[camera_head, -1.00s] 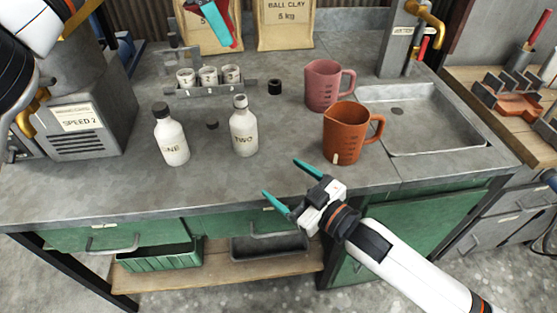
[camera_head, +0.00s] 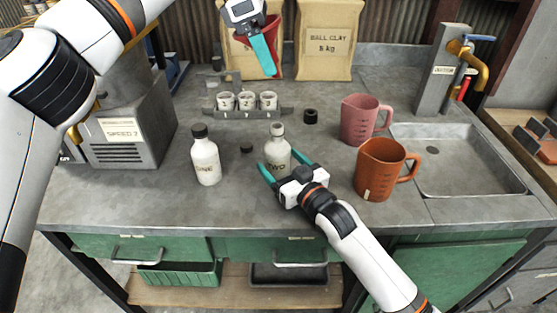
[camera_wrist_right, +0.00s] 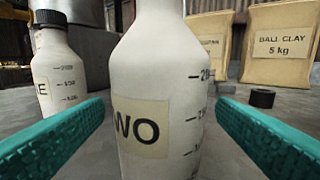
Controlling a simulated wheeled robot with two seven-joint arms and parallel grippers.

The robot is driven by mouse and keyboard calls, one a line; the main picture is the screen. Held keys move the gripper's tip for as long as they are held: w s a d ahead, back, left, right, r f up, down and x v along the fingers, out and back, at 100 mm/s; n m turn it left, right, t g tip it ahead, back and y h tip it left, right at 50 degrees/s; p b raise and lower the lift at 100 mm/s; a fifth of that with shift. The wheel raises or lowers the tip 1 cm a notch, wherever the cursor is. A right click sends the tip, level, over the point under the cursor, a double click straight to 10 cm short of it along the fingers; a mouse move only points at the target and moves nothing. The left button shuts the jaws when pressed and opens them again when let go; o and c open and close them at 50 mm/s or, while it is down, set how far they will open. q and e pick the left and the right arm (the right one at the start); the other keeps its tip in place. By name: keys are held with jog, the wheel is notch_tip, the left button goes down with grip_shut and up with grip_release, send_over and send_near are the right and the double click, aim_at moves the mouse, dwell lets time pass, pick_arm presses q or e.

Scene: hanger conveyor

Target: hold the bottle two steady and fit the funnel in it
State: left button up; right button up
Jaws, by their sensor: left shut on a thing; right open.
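Bottle two (camera_head: 277,150), white with a "TWO" label, stands upright and uncapped on the bench. My right gripper (camera_head: 285,168) is open, its teal fingers on either side of the bottle. In the right wrist view bottle two (camera_wrist_right: 158,95) stands between the fingers, with gaps showing on both sides. The red funnel (camera_head: 270,30) is in my left gripper (camera_head: 262,50), which is shut on it, high at the back in front of the clay bags. The gripper hides part of the funnel.
Bottle one (camera_head: 206,160), with a dark cap, stands left of bottle two. A small black cap (camera_head: 246,149) lies between them. An orange jug (camera_head: 377,170) and a pink jug (camera_head: 360,118) stand right.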

aim_at(276, 77)
jog(key=shift+x, duration=0.95)
jog(key=c, duration=1.1)
pick_arm(q)
jog(key=d+f+m+y, duration=0.2)
jog(key=f+m+y, duration=0.1)
jog(key=shift+f, duration=0.2)
pick_arm(e)
jog(key=shift+o, duration=0.2)
pick_arm(q)
jog(key=shift+d+f+m+y, duration=0.1)
jog(key=shift+f+m+y, duration=0.35)
jog(key=shift+m, duration=0.25)
pick_arm(e)
jog(key=shift+d, duration=0.1)
pick_arm(q)
jog(key=shift+a+f, duration=0.2)
jog(key=shift+f, duration=0.75)
jog(key=shift+d+f, duration=0.1)
jog(key=shift+f, duration=1.7)
